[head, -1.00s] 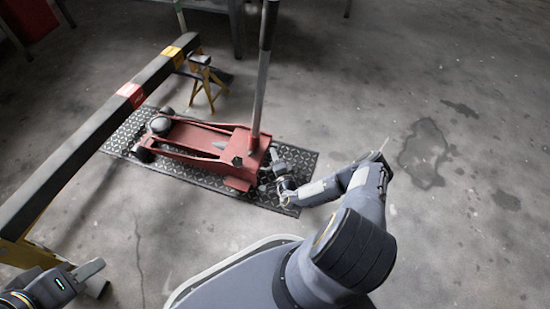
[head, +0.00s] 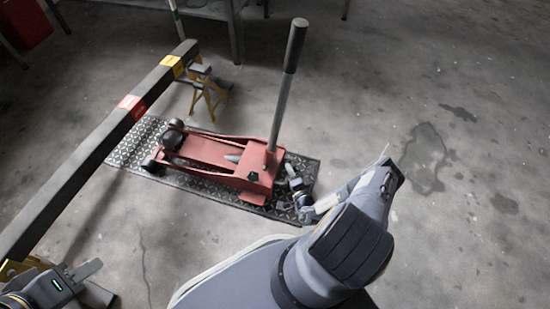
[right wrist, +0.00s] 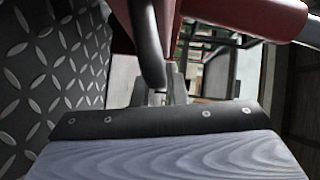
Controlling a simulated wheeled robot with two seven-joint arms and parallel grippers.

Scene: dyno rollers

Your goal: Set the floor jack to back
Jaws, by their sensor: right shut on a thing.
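The red floor jack (head: 208,151) lies on a dark diamond-plate mat (head: 127,152), its round saddle end to the left. Its long handle (head: 282,100) rises from the right end and leans to the right, with a black grip on top. My right gripper (head: 295,185) is low at the jack's right end and shut on it; the exact part held is hard to make out. In the right wrist view, red jack parts (right wrist: 272,17) and a dark curved piece (right wrist: 147,45) are close in front of the gripper. My left gripper (head: 88,268) is at the lower left, away from the jack.
A long dark beam (head: 85,155) with red and yellow labels runs along the left, above the floor. A yellow jack stand (head: 209,97) is behind the mat near its far end. A bench leg (head: 235,35) stands at the back. The concrete floor on the right is clear.

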